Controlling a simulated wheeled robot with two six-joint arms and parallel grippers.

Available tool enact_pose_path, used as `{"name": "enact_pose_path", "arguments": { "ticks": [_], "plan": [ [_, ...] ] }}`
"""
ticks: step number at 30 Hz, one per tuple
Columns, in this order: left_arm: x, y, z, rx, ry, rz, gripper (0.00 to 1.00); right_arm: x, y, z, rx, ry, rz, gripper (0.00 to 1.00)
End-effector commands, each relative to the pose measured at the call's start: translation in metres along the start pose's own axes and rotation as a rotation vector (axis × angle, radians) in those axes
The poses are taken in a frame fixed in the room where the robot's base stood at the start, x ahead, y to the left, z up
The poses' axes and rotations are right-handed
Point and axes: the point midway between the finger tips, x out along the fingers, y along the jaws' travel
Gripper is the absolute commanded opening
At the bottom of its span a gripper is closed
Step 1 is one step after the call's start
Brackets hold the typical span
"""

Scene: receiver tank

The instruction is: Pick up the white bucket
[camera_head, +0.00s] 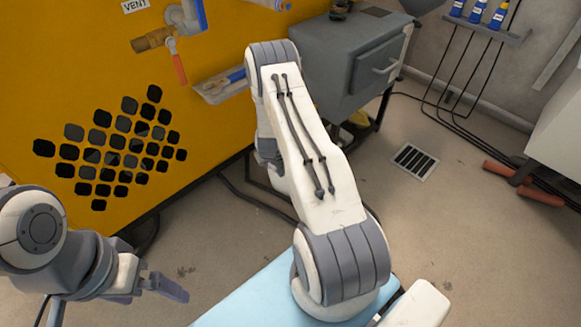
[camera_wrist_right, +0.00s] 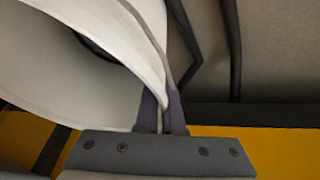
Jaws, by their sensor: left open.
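The white bucket (camera_wrist_right: 100,88) fills the upper left of the right wrist view, tilted in the picture, with its rim edge running down to my right gripper (camera_wrist_right: 162,112). The two dark fingers are close together with the thin bucket wall between them, so the gripper looks shut on it. In the head view I cannot make out the bucket or the right gripper; my right arm covers that area. My left gripper (camera_head: 166,287) is at the lower left of the head view, open and empty, in front of the yellow tank panel, away from the bucket.
The yellow panel (camera_head: 60,90) has a perforated vent grille, a valve with a red handle (camera_head: 178,66) and a small shelf (camera_head: 218,88). A grey cabinet (camera_head: 350,60) stands behind my right arm. A floor drain (camera_head: 414,161) and open floor lie to the right; dark pipes (camera_wrist_right: 234,45) run near the bucket.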

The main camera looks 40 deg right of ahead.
Motion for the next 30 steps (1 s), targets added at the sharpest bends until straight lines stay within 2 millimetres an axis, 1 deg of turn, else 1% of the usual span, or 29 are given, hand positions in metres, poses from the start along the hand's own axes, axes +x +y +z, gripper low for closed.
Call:
{"name": "enact_pose_path", "arguments": {
  "ticks": [18,19,24,30],
  "plan": [
    [0.0000,0.0000,0.0000,0.000,0.000,0.000,1.00,-0.0001,0.0008,-0.0002,0.002,0.001,0.001,0.00],
    [-0.0004,0.0000,0.0000,0.000,0.000,0.000,1.00,-0.0015,0.0018,-0.0040,0.000,0.009,0.003,0.00],
    [-0.0006,0.0000,0.0000,0.000,0.000,0.000,1.00,-0.0015,0.0016,-0.0038,0.000,0.009,0.003,0.00],
    [-0.0086,0.0006,-0.0005,0.000,0.000,0.000,1.00,-0.0097,0.0024,-0.0072,-0.001,0.009,0.003,0.00]
  ]
}}
